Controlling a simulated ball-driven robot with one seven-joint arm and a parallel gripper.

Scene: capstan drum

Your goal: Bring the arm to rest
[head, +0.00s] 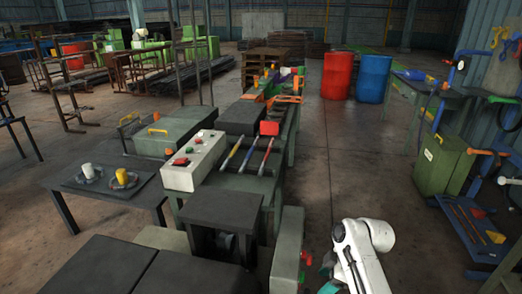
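My white arm shows at the bottom edge of the head view, right of centre, over the concrete floor. It is bent, with a rounded joint at its upper right, and its lower part runs out of the picture. My gripper is not visible, so I cannot tell whether it holds anything. The arm is just right of a grey-green machine cabinet (287,250). A small teal part (329,287) shows beside the arm at the bottom edge; I cannot tell what it belongs to.
A machine line with a white control box (195,160) and several coloured levers (249,154) runs along the centre. A side table (108,190) stands left. Red (337,75) and blue (373,78) drums stand behind. A green cabinet (443,163) and blue cart (474,228) are right. Floor between is clear.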

